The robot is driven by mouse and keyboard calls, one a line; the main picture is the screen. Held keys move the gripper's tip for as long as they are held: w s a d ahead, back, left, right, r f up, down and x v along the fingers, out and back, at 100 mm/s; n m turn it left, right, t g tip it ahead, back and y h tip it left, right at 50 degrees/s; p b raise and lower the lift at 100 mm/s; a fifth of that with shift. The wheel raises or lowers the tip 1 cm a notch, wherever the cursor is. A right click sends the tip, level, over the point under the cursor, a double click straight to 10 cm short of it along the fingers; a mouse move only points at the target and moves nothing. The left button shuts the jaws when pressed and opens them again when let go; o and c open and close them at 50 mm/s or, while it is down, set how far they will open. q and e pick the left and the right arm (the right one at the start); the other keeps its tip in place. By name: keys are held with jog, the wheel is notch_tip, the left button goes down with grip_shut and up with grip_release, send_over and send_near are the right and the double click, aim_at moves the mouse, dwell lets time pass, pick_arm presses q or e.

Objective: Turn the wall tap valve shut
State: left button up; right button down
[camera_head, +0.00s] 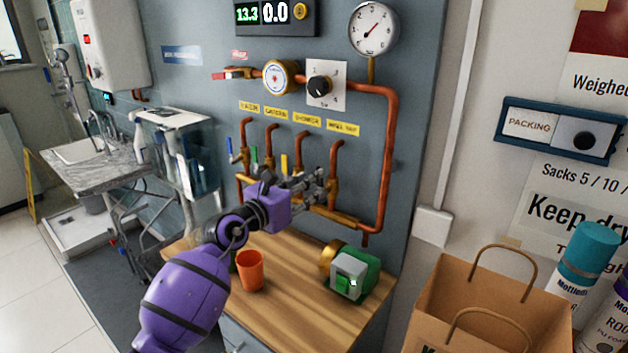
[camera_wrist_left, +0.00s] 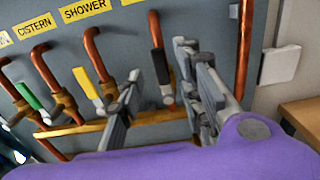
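The wall tap label (camera_head: 342,128) is the rightmost yellow label on the grey panel. Below it a copper pipe (camera_head: 334,155) runs down to the wall tap valve, which my gripper mostly hides in the head view. In the left wrist view, this valve's black lever (camera_wrist_left: 160,66) stands upright along its pipe. My left gripper (camera_head: 322,187) is at the valve row. In the left wrist view its fingers (camera_wrist_left: 163,98) are spread, with the lever between them in the picture. I cannot tell whether they touch it. My right gripper is in neither view.
The neighbouring yellow lever (camera_wrist_left: 88,88) and green lever (camera_wrist_left: 28,96) are close on the left. A brass manifold (camera_head: 335,216) runs below. On the wooden bench (camera_head: 285,318) stand an orange cup (camera_head: 250,271) and a green pump (camera_head: 350,275). A paper bag (camera_head: 480,310) is at right.

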aim_at(322, 183)
pick_arm(q)
jog(key=shift+x, duration=1.7)
jog(key=shift+s, duration=0.1)
jog(key=shift+c, duration=0.4)
grip_shut()
